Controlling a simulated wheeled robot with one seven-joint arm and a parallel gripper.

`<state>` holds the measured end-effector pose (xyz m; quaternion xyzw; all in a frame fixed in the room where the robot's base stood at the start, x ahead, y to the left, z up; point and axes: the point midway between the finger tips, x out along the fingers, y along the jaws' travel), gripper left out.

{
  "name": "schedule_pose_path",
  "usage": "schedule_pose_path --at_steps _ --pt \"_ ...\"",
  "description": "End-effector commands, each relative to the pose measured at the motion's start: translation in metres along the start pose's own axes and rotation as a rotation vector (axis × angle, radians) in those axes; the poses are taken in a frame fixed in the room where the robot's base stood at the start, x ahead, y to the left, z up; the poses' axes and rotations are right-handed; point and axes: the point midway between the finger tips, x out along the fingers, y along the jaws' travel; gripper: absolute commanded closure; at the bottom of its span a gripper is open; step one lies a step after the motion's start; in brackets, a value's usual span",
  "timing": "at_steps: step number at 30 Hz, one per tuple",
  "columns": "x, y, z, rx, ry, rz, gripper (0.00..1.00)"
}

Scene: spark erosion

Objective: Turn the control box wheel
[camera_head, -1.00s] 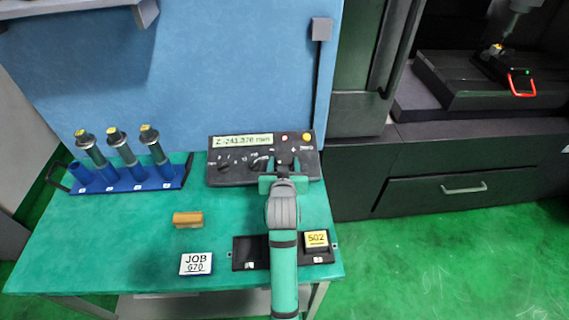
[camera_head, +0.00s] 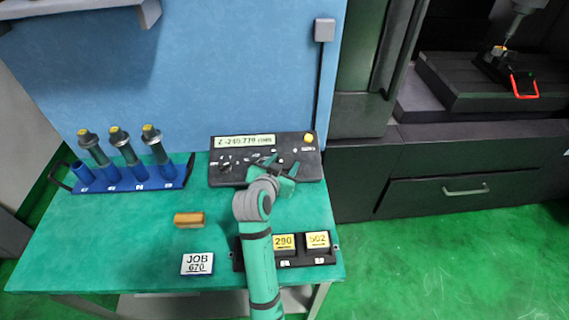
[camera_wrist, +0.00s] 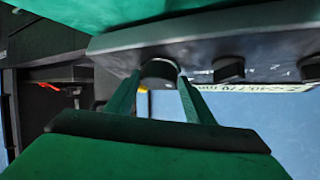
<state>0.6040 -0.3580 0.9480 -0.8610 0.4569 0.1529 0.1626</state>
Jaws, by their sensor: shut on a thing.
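The black control box (camera_head: 225,172) stands at the back of the green table in the head view. Its lit display (camera_head: 244,141) shows a Z value that reads about -240.770 mm. My gripper (camera_head: 283,166) is at the right part of the box's front face, turned at a slant. In the wrist view my gripper (camera_wrist: 161,76) has its two green fingers on either side of a dark round wheel (camera_wrist: 160,67), closed on it. The wheel is mostly hidden by the gripper in the head view. Other dark knobs (camera_wrist: 230,68) sit beside it on the panel.
A blue rack (camera_head: 130,180) with several tool holders stands at the left. A brown block (camera_head: 188,219), a JOB 670 card (camera_head: 197,263) and a black tray (camera_head: 296,263) with yellow-topped 290 and 502 blocks lie in front. The machine (camera_head: 450,170) stands right.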

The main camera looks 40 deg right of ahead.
Motion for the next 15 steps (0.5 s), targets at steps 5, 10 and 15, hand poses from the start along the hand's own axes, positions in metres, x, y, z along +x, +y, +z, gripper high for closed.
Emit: schedule_pose_path --at_steps 5,10,15 --pt "0.0026 0.0076 0.0039 -0.002 -0.01 0.015 0.45" --pt "0.0018 0.0053 0.003 -0.003 -0.007 0.01 0.38" --pt "0.0004 0.0032 0.0021 -0.003 -0.005 0.006 0.38"
